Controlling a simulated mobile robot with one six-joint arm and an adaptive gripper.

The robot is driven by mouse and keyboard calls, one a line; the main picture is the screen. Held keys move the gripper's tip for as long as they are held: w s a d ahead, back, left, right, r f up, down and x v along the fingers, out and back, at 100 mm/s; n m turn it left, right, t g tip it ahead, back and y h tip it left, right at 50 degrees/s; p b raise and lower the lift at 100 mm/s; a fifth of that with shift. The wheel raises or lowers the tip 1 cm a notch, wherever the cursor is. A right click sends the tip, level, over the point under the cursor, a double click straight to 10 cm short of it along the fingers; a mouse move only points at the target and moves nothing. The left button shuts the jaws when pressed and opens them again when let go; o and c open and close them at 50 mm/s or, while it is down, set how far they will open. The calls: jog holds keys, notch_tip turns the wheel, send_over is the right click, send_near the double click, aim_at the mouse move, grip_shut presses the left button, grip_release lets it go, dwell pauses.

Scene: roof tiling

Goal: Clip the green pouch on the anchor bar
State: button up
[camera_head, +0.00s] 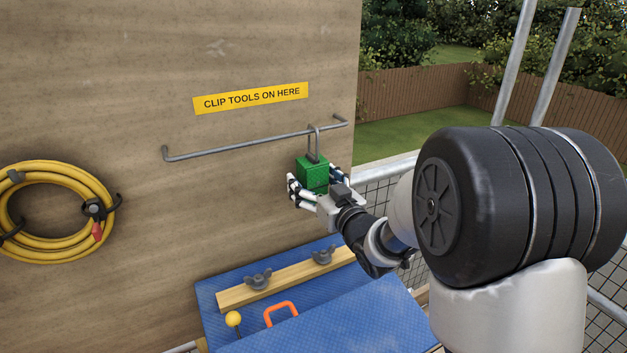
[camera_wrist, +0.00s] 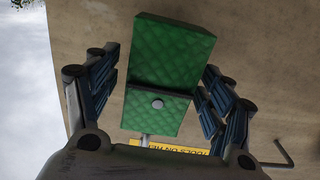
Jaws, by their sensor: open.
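The green pouch (camera_head: 312,174) is a small box with a grey hook (camera_head: 313,148) on top. In the head view the hook's loop crosses the anchor bar (camera_head: 240,142) near its right end, and the pouch appears to hang below it. My gripper (camera_head: 318,184) is open, with its fingers on either side of the pouch. The wrist view shows the pouch (camera_wrist: 172,52) between the spread fingers, with gaps visible on both sides. The bar's bent end (camera_wrist: 285,157) shows at the lower right there.
A yellow label (camera_head: 251,98) is above the bar on the wooden wall. A coiled yellow hose (camera_head: 20,180) hangs at the left. Below are a blue surface (camera_head: 350,325), a wooden strip (camera_head: 290,283) with wing nuts, an orange handle (camera_head: 281,308) and a yellow knob (camera_head: 233,319).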

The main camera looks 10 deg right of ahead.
jog(key=s+d+f+m+g+h, duration=0.1)
jog(key=s+d+m+g+h, duration=0.2)
jog(key=s, duration=0.7)
jog(key=s+d+g+h, duration=0.3)
jog(key=s+d+h, duration=0.15)
jog(key=s, duration=0.55)
jog(key=s+a+f+g+y, duration=0.1)
jog(key=s+a+g, duration=0.1)
jog(key=s, duration=0.8)
jog(key=s+a+f+g+y, duration=0.1)
jog(key=s+g, duration=0.3)
jog(key=s, duration=0.6)
jog(key=shift+a+f+m+g, duration=0.3)
jog(key=shift+a+f, duration=0.25)
jog(key=shift+c, duration=0.2)
